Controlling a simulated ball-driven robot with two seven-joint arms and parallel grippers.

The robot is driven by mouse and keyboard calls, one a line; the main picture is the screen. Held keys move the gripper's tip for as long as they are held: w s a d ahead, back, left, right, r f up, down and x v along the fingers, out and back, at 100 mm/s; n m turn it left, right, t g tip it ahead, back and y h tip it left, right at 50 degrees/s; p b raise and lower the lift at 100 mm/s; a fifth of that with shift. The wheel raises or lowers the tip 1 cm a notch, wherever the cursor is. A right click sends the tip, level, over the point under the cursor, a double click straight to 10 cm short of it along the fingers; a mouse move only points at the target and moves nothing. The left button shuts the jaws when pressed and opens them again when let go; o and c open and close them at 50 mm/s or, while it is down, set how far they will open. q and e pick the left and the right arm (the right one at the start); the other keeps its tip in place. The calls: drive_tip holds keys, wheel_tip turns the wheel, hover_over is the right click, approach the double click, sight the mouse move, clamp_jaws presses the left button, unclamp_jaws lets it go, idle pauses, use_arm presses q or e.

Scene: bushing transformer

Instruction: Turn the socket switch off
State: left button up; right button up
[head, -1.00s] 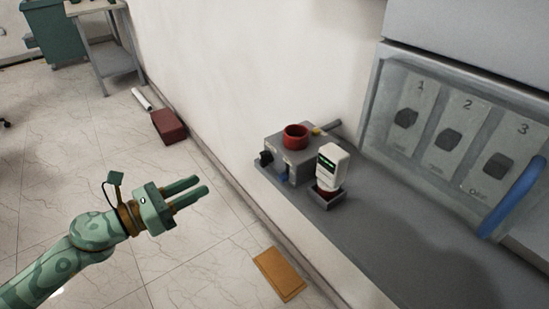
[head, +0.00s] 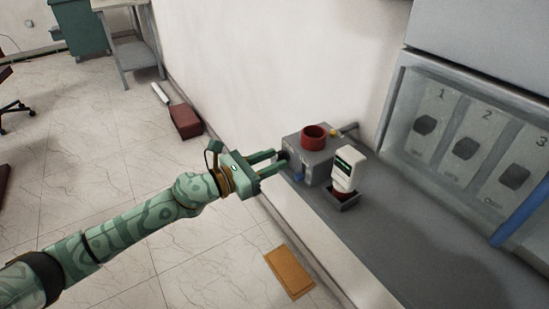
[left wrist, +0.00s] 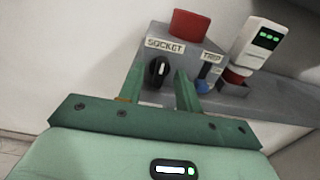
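The socket switch (left wrist: 158,70) is a black rotary knob under a "SOCKET" label on the front of a grey box (head: 317,169). In the head view it is partly hidden at the box's left face, by my fingertips. My left gripper (head: 281,162) reaches the box's left side with its two fingers apart. In the left wrist view the open fingers (left wrist: 159,88) stand on either side of the knob's lower part, with the knob visible between them. I cannot tell whether they touch it. My right gripper is not in view.
A red cylinder (head: 314,137) tops the box. A "TRIP" label and blue knob (left wrist: 203,87) are right of the switch. A white device (head: 348,168) stands beside the box on the grey counter (head: 400,235). A panel with numbered switches (head: 465,148) is at right.

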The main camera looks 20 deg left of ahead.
use_arm(q)
drive_tip(key=shift+w+d, duration=0.4)
drive_tip(key=shift+w, duration=0.1)
drive_tip(key=c, duration=0.7)
